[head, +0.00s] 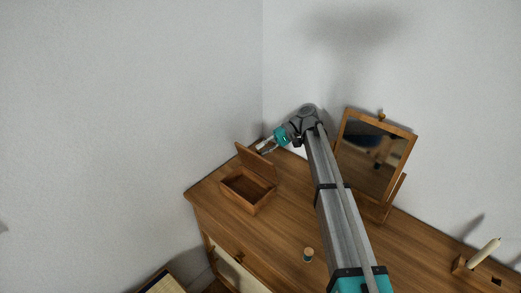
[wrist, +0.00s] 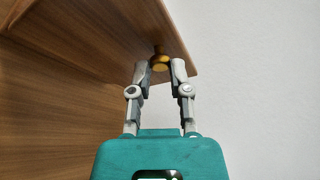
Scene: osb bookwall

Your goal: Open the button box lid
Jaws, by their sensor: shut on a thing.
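The wooden button box (head: 239,197) stands on the dresser top at the far left, near the wall corner. Its lid (head: 257,163) is raised and tilted up at the back, so the dark inside shows. My gripper (head: 264,146) is at the lid's upper edge. In the wrist view my gripper's fingertips (wrist: 161,72) are closed around a small brass knob (wrist: 160,61) at the edge of a wooden panel, which looks like the lid (wrist: 125,20). The exact finger contact is partly hidden.
A framed mirror (head: 374,155) stands at the back, right of my arm. A small spool-like thing (head: 308,254) stands near the front edge. A candle in a wooden holder (head: 459,265) is at the far right. The walls (head: 225,90) are close behind the box.

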